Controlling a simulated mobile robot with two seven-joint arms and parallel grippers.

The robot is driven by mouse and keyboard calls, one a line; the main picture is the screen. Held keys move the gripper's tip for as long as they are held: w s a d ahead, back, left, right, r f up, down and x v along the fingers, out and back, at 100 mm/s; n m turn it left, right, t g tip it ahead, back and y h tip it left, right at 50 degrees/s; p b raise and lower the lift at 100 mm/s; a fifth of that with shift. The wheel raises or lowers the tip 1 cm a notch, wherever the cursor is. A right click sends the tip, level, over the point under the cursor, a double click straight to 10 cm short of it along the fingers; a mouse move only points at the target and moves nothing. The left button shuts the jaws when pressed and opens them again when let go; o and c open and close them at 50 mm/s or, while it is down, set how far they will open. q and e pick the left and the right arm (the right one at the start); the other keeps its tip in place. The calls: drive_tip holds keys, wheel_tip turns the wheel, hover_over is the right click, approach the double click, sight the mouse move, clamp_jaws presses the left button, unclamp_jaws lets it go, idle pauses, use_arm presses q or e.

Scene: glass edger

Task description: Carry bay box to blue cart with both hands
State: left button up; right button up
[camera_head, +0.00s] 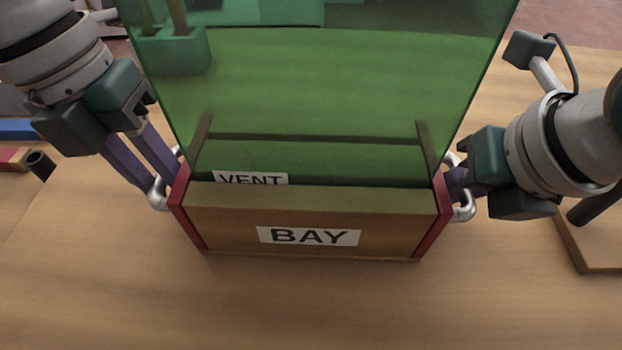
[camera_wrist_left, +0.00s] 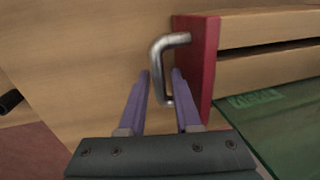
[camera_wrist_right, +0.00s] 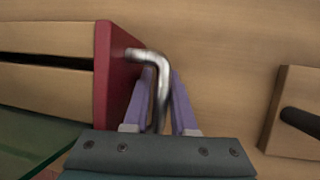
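The bay box is a wooden box with red ends and a white BAY label; its front board (camera_head: 220,228) faces me in the head view. It stands on the wooden table and has a metal handle at each end. My left gripper (camera_head: 163,180) has its fingers apart on both sides of the left handle (camera_wrist_left: 158,62), with a visible gap. My right gripper (camera_head: 458,187) has its fingers on both sides of the right handle (camera_wrist_right: 161,85), very close to the bar; contact is unclear. I cannot identify the blue cart in view.
A blue object (camera_head: 18,130) and a red one lie at the left edge. A wooden board (camera_head: 590,240) is at right. The front table is clear.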

drive_tip(key=shift+c, duration=0.2)
use_arm(q)
drive_tip(key=c, duration=0.5)
use_arm(e)
clamp_jaws()
use_arm(q)
clamp_jaws()
drive_tip(key=shift+r, duration=0.1)
use_arm(e)
drive_tip(key=shift+w+r, duration=0.1)
